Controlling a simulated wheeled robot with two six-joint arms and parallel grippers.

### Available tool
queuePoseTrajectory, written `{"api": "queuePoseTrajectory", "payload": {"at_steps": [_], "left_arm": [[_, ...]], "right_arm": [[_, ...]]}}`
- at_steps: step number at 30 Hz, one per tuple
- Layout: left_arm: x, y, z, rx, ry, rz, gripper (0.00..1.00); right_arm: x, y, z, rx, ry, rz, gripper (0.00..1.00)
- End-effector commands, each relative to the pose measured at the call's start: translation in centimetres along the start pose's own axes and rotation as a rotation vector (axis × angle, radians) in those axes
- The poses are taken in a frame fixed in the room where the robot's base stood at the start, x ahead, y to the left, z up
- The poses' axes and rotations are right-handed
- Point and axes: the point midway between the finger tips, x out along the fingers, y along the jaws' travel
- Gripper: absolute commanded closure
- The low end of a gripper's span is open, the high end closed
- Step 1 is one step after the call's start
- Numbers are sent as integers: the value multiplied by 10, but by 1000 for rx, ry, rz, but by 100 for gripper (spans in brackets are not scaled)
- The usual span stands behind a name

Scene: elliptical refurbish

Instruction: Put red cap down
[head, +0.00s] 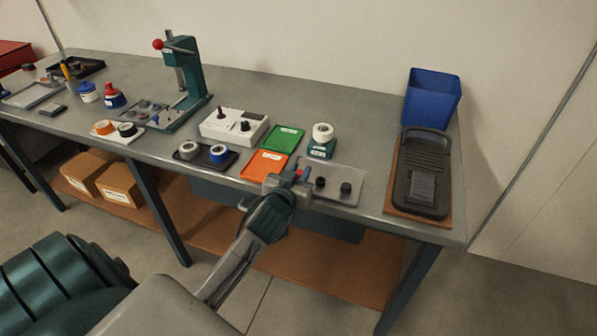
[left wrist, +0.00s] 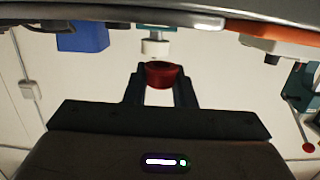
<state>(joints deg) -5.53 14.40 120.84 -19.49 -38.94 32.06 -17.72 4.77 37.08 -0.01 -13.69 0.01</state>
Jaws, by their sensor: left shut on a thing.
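My left gripper (head: 292,178) reaches over the front edge of the workbench, between the orange tray and a clear grey tray. In the left wrist view, the red cap (left wrist: 162,75) sits between the two dark fingers of the gripper (left wrist: 160,84), which are shut on it. In the head view only a small bit of red (head: 300,173) shows at the fingertips. The clear grey tray (head: 325,197) lies just right of the gripper and bears two small black caps (head: 345,187). My right gripper is not in view.
An orange tray (head: 264,165) and a green tray (head: 283,138) lie left of and behind the gripper. A green-based unit with a white roll (head: 322,132) stands behind the grey tray. A black device (head: 423,175) and a blue bin (head: 432,98) are at the right end.

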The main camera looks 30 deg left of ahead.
Motion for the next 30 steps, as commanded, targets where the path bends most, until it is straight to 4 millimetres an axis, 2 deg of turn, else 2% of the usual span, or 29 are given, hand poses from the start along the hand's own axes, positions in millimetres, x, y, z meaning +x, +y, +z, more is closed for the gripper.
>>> {"api": "queuePoseTrajectory", "payload": {"at_steps": [3,6,15,27,28,29,30], "left_arm": [[19,-9,-2,1,-1,0,100],[26,-12,-2,-1,1,1,100],[32,-12,31,-1,-2,1,100],[33,-12,38,-1,-1,1,100],[32,-12,37,-1,0,1,73],[32,-12,37,-1,0,1,67],[32,-12,37,-1,-1,1,67]], "right_arm": [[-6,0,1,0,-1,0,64],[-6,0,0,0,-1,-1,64],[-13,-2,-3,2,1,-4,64],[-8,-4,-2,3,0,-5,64],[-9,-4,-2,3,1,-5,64],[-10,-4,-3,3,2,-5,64],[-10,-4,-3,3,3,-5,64]]}}
